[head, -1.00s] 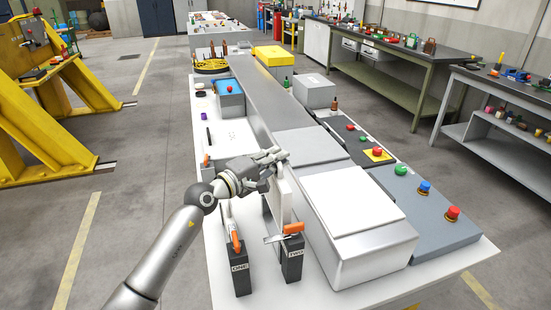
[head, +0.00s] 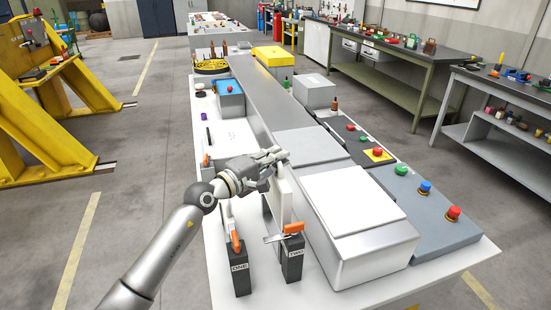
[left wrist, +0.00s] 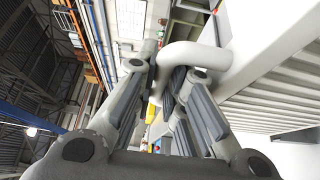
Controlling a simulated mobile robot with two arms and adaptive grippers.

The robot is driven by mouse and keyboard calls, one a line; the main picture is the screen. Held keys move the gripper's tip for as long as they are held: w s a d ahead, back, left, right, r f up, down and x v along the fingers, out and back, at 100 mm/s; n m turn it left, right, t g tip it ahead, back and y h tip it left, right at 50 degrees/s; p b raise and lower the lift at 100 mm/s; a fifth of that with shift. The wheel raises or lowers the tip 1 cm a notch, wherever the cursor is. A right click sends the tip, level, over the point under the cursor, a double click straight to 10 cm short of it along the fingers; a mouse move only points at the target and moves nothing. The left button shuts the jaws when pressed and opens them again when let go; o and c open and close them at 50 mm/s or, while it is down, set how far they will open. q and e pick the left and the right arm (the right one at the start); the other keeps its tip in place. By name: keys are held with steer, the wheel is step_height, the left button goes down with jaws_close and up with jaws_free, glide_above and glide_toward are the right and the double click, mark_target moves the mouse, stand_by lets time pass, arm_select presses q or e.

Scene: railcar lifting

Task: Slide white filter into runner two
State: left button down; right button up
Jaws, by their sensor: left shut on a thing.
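The white filter (head: 285,200) stands upright, edge-on, at the runner labelled TWO (head: 292,264). Its lower edge is hidden, so I cannot tell how deep it sits. My left gripper (head: 280,160) is shut at the filter's upper far end. In the left wrist view, the fingers (left wrist: 165,85) close around a white loop handle (left wrist: 192,52) on the filter, whose pleated face (left wrist: 285,95) shows at right. The runner labelled ONE (head: 239,275) stands to the left of runner two. My right gripper is out of view.
Each runner has an orange-handled lever at its near end: one (head: 236,241) on ONE, another (head: 292,228) on TWO. A grey box with a white top (head: 352,202) stands close at right. A button panel (head: 425,205) lies beyond it.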

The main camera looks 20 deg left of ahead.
mark_target(272, 184)
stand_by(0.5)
arm_select(q)
steer(key=shift+f+b, duration=1.35)
steer(key=shift+b, duration=0.2)
steer(key=shift+f+b, duration=1.85)
steer(key=shift+f, duration=0.05)
steer(key=shift+f+b, duration=1.1)
steer(key=shift+b, duration=0.05)
steer(key=shift+r, duration=0.25)
